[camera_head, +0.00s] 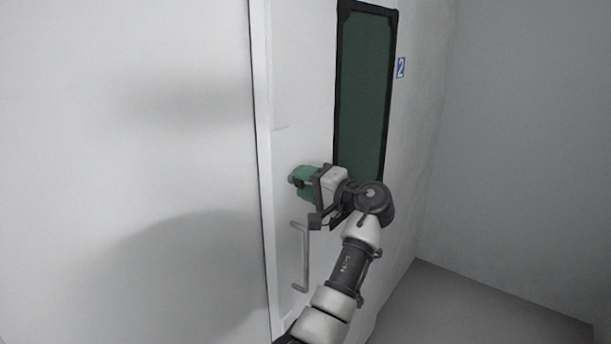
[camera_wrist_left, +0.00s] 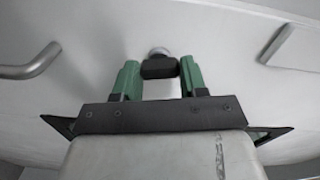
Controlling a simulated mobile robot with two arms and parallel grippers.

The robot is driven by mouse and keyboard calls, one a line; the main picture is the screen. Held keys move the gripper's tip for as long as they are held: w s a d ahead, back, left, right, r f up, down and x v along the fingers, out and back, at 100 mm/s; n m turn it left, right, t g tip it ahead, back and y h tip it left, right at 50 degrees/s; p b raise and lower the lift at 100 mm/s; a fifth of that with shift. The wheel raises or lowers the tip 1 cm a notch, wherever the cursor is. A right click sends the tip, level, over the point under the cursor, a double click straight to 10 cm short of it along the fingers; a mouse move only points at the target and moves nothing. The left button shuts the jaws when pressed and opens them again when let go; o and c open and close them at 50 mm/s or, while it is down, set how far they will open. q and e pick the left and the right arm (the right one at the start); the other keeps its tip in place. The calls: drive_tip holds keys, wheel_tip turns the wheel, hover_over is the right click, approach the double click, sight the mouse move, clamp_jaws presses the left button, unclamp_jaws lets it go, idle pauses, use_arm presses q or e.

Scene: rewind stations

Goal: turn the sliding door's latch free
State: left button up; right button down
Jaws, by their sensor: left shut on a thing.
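The sliding door (camera_head: 300,90) is a pale panel with a tall dark green window and a grey bar handle (camera_head: 305,262). My left gripper (camera_head: 298,179), with green fingers, is at the door just above the handle. In the left wrist view, the latch (camera_wrist_left: 159,68) shows as a dark knob with a round silver part behind it, between the two green fingers. The gripper is shut on this latch. In the head view the latch is mostly hidden by the fingers, so its turn angle cannot be told. My right gripper is out of view.
The handle also shows at the left of the left wrist view (camera_wrist_left: 30,66), apart from the fingers. A blue sign (camera_head: 400,67) with a 2 is on the wall right of the window. Bare grey floor (camera_head: 470,305) lies at the lower right.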

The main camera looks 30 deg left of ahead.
use_arm(q)
drive_tip(key=shift+r+m+p, duration=0.1)
drive_tip(key=shift+m+p, duration=0.6)
drive_tip(key=shift+m, duration=0.5)
drive_tip(key=o, duration=0.9)
drive_tip(key=d+b, duration=0.1)
drive_tip(key=d, duration=0.2)
drive_tip(key=d+b, duration=0.2)
drive_tip(key=d, duration=0.2)
drive_tip(key=d+b, duration=0.1)
drive_tip(key=d, duration=0.2)
drive_tip(key=shift+s+d, duration=0.35)
drive_tip(key=shift+d, duration=0.05)
